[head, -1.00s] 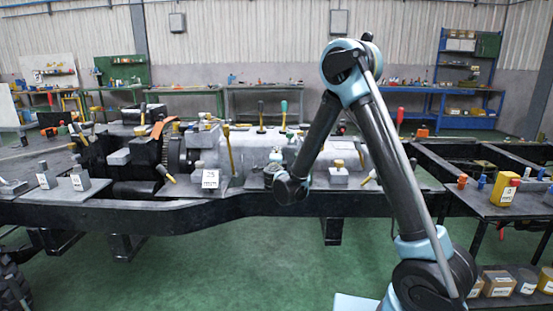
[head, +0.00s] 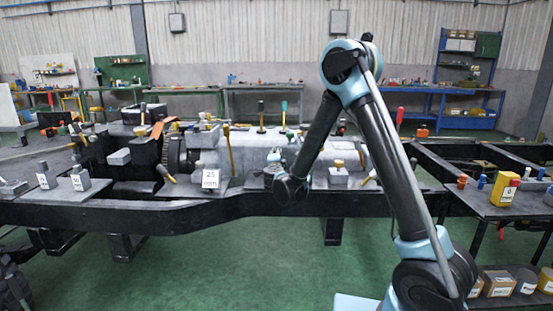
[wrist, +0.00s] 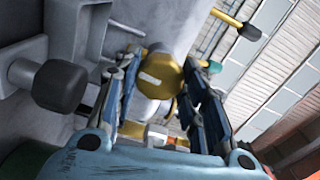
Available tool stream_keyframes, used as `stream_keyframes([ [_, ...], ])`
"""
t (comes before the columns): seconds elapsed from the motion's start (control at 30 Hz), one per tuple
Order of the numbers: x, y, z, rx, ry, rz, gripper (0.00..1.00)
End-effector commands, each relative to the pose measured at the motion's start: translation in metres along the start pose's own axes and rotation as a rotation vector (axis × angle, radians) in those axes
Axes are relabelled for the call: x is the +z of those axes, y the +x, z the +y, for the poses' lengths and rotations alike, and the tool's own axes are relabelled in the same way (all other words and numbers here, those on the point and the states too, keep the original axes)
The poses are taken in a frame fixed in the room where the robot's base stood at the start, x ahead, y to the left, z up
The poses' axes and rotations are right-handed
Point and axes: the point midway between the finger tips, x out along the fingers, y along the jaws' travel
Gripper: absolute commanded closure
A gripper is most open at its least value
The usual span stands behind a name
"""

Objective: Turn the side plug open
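The side plug (wrist: 160,76) is a round yellow cap with a pale mark on its face, in the middle of the wrist view. My gripper (wrist: 160,72) has one blue-and-dark finger on each side of it, and the fingers look closed against its sides. In the head view my gripper (head: 277,160) is by the grey housing (head: 255,150) on the chassis, partly hidden by my own wrist; the plug cannot be made out there. A white card (head: 210,178) to the left reads 25, with smaller text below it.
A dark knob on a grey stub (wrist: 60,86) stands left of my gripper in the wrist view. A yellow lever with a black tip (wrist: 249,31) sticks out at upper right. The chassis rail (head: 170,212) runs along the front, with clear green floor (head: 200,270) before it.

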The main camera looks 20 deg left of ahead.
Motion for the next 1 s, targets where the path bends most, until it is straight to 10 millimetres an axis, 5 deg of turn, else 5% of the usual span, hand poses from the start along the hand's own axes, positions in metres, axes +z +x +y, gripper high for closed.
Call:
stream_keyframes([
  [0.1, 0.002, -0.001, 0.001, 0.002, 0.003, -0.003, 0.41],
  [0.47, 0.0, -0.005, 0.001, 0.001, 0.002, 0.0, 0.41],
  [1.0, 0.001, -0.095, 0.001, 0.001, 0.002, -0.005, 0.41],
])
